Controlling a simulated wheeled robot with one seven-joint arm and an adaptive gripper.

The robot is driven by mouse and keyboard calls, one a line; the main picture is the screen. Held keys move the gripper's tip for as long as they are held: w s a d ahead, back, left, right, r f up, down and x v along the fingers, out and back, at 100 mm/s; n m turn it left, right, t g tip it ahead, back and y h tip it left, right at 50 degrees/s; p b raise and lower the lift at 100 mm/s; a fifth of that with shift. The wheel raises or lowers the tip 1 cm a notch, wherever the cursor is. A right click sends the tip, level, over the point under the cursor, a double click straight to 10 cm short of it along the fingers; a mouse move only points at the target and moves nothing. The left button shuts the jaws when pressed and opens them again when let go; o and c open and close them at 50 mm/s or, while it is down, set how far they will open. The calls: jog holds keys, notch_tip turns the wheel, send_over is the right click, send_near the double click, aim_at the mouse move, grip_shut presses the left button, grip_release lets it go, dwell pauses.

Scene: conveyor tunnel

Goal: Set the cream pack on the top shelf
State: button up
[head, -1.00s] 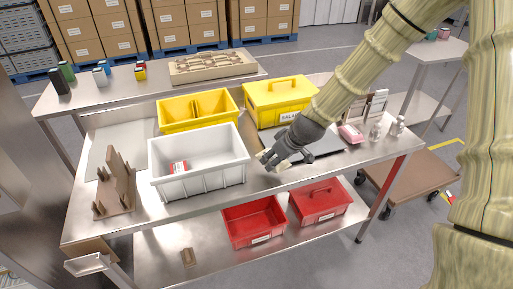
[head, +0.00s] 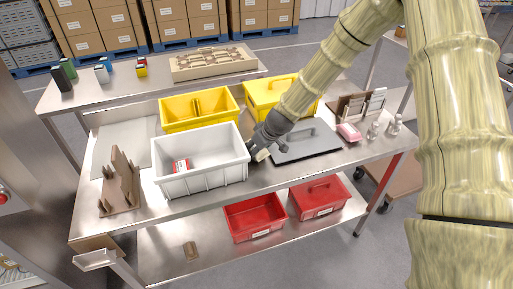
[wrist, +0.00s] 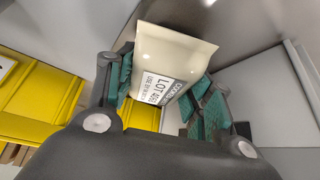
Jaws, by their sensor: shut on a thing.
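The cream pack (wrist: 172,58) has a printed white label with LOT lettering. In the wrist view it is between the teal finger pads of my gripper (wrist: 163,88), which is shut on it. In the head view my gripper (head: 260,150) is just right of the white bin, and a small cream part of the pack (head: 262,155) shows at its tip. I cannot tell its exact height above the bench. A raised steel shelf (head: 120,95) runs along the back, above the worktop; a lower shelf (head: 170,235) is below.
The white bin (head: 205,183) holds a red-and-white item. A brown rack (head: 118,190) is at the left. Small boxes (head: 102,74) and a tan tray (head: 215,68) occupy the raised shelf.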

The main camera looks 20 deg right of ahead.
jog(key=shift+f, duration=0.35)
jog(key=shift+f, duration=0.1)
jog(key=o, duration=0.8)
jog(key=shift+f, duration=0.1)
jog(key=shift+o, duration=1)
jog(key=shift+s+r, duration=0.1)
jog(key=shift+r, duration=0.15)
